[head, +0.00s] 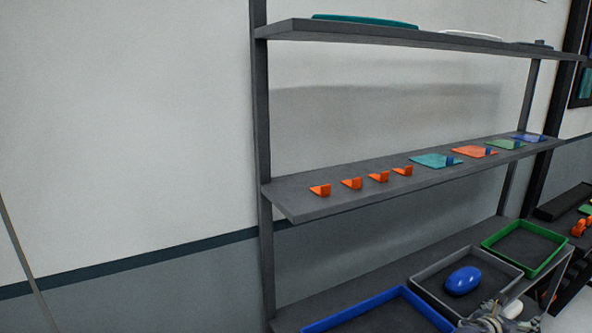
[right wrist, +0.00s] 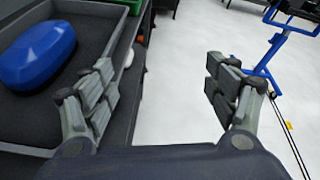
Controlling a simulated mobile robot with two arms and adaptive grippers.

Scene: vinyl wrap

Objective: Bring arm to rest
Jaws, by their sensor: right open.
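My right gripper (head: 492,322) is at the bottom edge of the head view, in front of the lower shelf, partly cut off by the frame. In the right wrist view the right gripper (right wrist: 162,80) is open, with its two fingers wide apart and nothing between them. A blue rounded object (head: 463,280) lies in a grey tray (head: 420,283) just beyond the gripper. The blue object also shows in the right wrist view (right wrist: 38,55), left of the left finger and apart from it. My left gripper is not in view.
A blue tray (head: 345,315) and a green tray (head: 540,268) flank the grey one. The middle shelf (head: 300,208) holds several orange pieces (head: 351,183) and coloured sheets (head: 436,161). In the wrist view, a blue stand (right wrist: 262,75) stands on open white floor (right wrist: 190,35).

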